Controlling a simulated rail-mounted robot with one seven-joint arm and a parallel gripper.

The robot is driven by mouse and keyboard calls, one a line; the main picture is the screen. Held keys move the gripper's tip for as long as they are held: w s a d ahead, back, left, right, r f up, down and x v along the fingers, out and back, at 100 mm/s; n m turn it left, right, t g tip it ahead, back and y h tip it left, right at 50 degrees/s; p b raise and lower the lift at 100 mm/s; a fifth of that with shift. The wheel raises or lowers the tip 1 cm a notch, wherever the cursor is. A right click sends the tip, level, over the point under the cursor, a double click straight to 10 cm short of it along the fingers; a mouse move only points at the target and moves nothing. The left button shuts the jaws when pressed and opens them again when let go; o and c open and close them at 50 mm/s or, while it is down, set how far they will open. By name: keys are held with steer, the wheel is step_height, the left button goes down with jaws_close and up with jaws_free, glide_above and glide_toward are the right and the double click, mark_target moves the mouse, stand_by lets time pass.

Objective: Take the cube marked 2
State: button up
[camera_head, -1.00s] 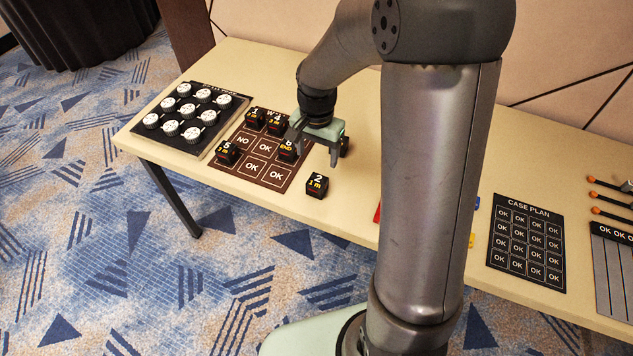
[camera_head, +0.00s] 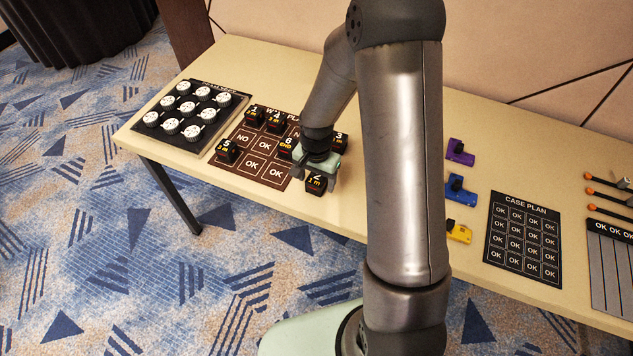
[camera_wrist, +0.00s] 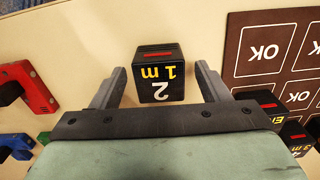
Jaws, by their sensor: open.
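In the wrist view the cube (camera_wrist: 160,78) lies between the tips of my open gripper (camera_wrist: 160,85), upside down in the picture. A gap shows on each side of the cube. Whether the fingers are down at the cube's height is hard to tell.
Cubes marked 1 (camera_head: 254,116), 4 (camera_head: 275,123), 5 (camera_head: 227,151) and 6 (camera_head: 286,148) stand on the board. A cube marked 3 (camera_head: 340,142) is close behind my gripper. Purple (camera_head: 460,152), blue (camera_head: 460,189) and yellow (camera_head: 459,232) pieces lie right of my arm.

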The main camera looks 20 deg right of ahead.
steer(key=c, duration=1.1)
steer(key=shift+r, duration=0.1)
